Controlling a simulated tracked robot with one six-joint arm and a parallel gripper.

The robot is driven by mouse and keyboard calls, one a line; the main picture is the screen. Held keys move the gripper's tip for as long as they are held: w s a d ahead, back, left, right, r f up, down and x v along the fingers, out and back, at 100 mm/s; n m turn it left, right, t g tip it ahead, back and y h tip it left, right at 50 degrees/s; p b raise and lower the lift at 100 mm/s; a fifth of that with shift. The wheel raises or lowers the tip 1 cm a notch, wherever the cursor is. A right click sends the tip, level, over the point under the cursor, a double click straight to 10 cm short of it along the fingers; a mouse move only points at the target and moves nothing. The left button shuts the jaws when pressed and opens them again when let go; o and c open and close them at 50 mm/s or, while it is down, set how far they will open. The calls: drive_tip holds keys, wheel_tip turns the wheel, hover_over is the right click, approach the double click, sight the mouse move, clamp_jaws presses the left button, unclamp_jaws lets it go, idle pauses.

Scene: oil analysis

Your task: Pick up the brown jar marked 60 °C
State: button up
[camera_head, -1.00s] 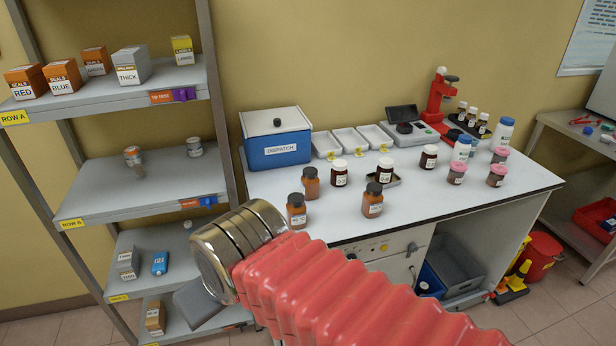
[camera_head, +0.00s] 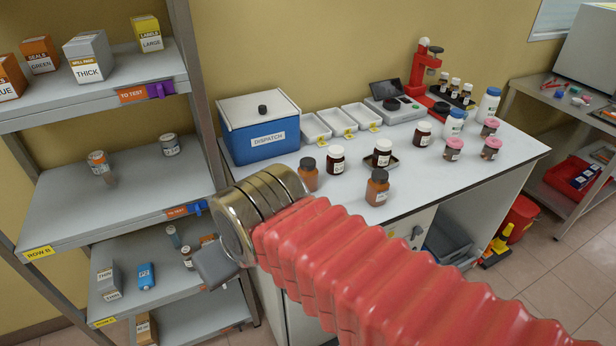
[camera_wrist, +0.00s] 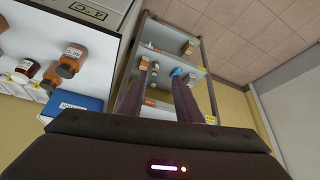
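Several brown jars stand on the white bench (camera_head: 420,175). Two orange-brown jars with dark caps, a left one (camera_head: 308,175) and a right one (camera_head: 377,188), stand near its front left. Darker brown jars, such as one by the dispatch box (camera_head: 335,160), stand behind. Their labels are too small to read, so I cannot tell which says 60 °C. An orange-brown jar (camera_wrist: 73,56) also shows at left in the wrist view. My gripper (camera_wrist: 161,72) is open and empty, pointing toward the shelf, apart from the jars. In the head view its fingers are mostly hidden.
A blue dispatch box (camera_head: 262,140) stands at the bench's left end, beside white trays (camera_head: 337,122). A metal shelf rack (camera_head: 120,205) with boxes and small jars stands close at left.

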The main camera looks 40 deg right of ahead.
drive_tip(key=shift+o, duration=0.4)
drive_tip(key=shift+o, duration=0.7)
drive_tip(key=shift+w+d, duration=0.1)
drive_tip(key=o, duration=0.5)
drive_tip(key=w+d+m+t+h, duration=0.1)
drive_tip(key=w+d+m+h, duration=0.1)
drive_tip(key=w+d, duration=0.5)
drive_tip(key=d+h, duration=0.1)
drive_tip(key=d, duration=0.3)
drive_tip(key=shift+w+d+t, duration=0.2)
drive_tip(key=shift+d+t, duration=0.1)
drive_tip(key=shift+t, duration=0.1)
drive_tip(key=w+d+m+t+h, duration=0.1)
drive_tip(key=w+d+t+h, duration=0.3)
drive_tip(key=d, duration=0.7)
drive_tip(key=t+y, duration=0.2)
drive_tip(key=y, duration=0.1)
approach(312, 166)
drive_tip(key=shift+s+d+r, duration=0.15)
drive_tip(key=shift+s+r, duration=0.2)
drive_tip(key=shift+s, duration=0.05)
drive_tip(key=shift+a+x, duration=0.2)
drive_tip(key=shift+x, duration=4.1)
